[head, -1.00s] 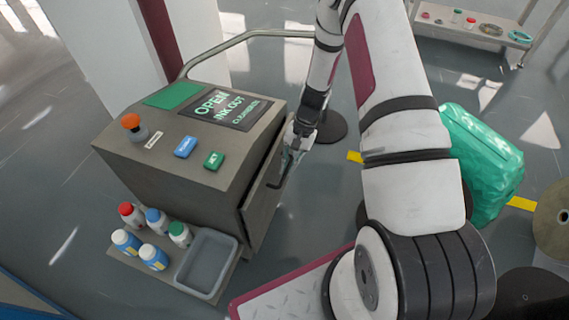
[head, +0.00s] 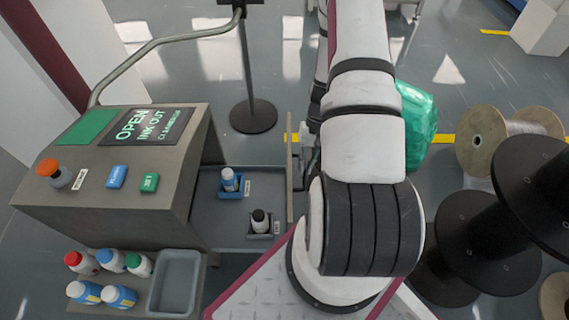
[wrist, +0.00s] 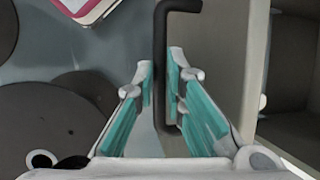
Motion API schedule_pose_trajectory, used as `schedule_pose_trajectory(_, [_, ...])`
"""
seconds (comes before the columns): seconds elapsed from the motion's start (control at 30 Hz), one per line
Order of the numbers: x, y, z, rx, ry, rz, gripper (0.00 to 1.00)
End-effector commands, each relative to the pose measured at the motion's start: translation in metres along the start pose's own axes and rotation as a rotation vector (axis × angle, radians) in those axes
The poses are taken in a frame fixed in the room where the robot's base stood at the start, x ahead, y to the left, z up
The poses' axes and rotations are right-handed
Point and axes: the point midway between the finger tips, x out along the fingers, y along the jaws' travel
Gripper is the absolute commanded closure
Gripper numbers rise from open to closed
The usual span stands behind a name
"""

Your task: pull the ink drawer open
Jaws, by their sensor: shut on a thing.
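The ink drawer (head: 225,222) stands well out from the right side of the grey console (head: 120,180). Inside it a white bottle with a blue holder (head: 230,182) and a dark bottle (head: 260,221) stand in small labelled bays. In the wrist view, the black bar handle (wrist: 161,60) runs between the teal-padded fingers of my gripper (wrist: 162,90), which is shut on it. The drawer's front panel (wrist: 217,70) is just right of the fingers. In the head view my arm hides most of the gripper, beside the drawer front.
Several capped bottles (head: 104,272) and an empty grey tray (head: 175,282) sit on a low shelf before the console. A stand with a round black base (head: 253,116) is behind the drawer. Cable reels (head: 500,145) and a green wrapped bundle (head: 416,125) are to the right.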

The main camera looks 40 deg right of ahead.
Motion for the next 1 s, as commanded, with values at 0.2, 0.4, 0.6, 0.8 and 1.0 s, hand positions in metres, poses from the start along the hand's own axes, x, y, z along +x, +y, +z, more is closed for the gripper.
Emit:
schedule_pose_trajectory(0.2, [-0.006, 0.028, 0.002, 0.001, 0.002, -0.001, 1.0])
schedule_pose_trajectory(0.4, [-0.008, 0.038, 0.002, -0.001, 0.002, -0.001, 1.0])
schedule_pose_trajectory(0.6, [-0.008, 0.04, 0.002, -0.002, 0.002, 0.0, 1.0])
schedule_pose_trajectory(0.8, [-0.008, 0.04, 0.002, -0.001, 0.003, 0.0, 0.86])
schedule_pose_trajectory(1.0, [-0.008, 0.04, 0.002, -0.001, 0.001, 0.0, 0.69])
